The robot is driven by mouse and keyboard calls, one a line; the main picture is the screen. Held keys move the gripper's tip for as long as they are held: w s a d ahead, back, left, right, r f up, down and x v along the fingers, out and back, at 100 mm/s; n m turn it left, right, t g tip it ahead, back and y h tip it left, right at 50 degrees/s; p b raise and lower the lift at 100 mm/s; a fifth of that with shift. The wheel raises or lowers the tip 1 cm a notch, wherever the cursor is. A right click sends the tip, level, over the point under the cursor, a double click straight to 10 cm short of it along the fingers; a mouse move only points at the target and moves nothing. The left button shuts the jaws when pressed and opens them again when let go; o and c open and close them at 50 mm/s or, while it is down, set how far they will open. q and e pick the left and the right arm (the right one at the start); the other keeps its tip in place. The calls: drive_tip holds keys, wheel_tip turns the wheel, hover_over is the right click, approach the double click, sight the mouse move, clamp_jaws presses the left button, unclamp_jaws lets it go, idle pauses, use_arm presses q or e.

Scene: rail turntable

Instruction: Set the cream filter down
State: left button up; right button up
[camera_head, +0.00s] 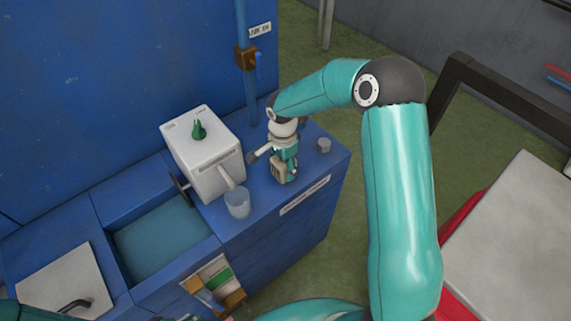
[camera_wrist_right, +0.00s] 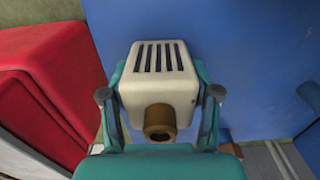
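The cream filter is a boxy cream body with dark slots on its face and a brass fitting at its lower end; it fills the middle of the right wrist view (camera_wrist_right: 150,88). My right gripper (camera_wrist_right: 160,115) has a finger against each side of it and is shut on it. In the head view the right gripper (camera_head: 285,165) and the filter (camera_head: 281,174) are small, over the blue counter top near its front edge. I cannot tell whether the filter touches the counter. My left gripper is not in view.
A white box (camera_head: 203,160) with a green knob and a spout stands left of the right gripper, with a clear cup (camera_head: 237,204) in front. A small grey fitting (camera_head: 323,145) stands to the right. A blue pipe (camera_head: 246,70) rises behind. A water-filled basin (camera_head: 160,240) lies left.

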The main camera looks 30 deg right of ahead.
drive_tip(key=shift+o, duration=1.4)
drive_tip(key=shift+r, duration=0.1)
wheel_tip(320, 180, up, 12)
drive_tip(key=shift+r+b, duration=0.1)
drive_tip(key=shift+b, duration=0.4)
drive_tip(key=shift+s, duration=0.15)
